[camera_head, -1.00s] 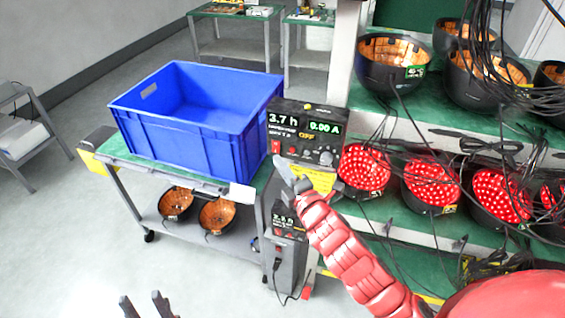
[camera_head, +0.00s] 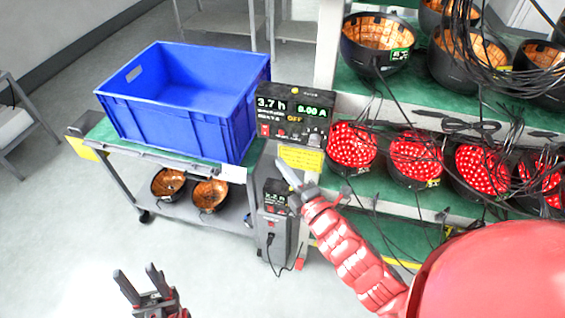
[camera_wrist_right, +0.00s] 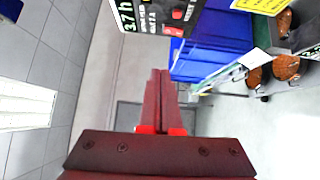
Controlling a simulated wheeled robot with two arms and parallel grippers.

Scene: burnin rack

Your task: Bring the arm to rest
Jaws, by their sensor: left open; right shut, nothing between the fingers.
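My right arm comes in from the lower right in the head view. Its gripper (camera_head: 289,177) is shut and empty, in front of the rack just below the upper power supply (camera_head: 291,118). That supply reads 3.7 h, 0.00 A and OFF. In the right wrist view the right gripper's closed fingers (camera_wrist_right: 159,85) point away from the camera, with nothing between them and the supply at the upper left. My left gripper (camera_head: 138,284) is open and empty at the bottom left, over bare floor.
A blue crate (camera_head: 185,105) stands on a green-topped cart, with two round lamps (camera_head: 209,195) on its lower shelf. The rack (camera_head: 398,203) at right holds red-lit lamps (camera_head: 417,158), unlit orange-lined lamps (camera_head: 376,38) and loose cables. A second supply (camera_head: 278,204) stands below. The floor at lower left is clear.

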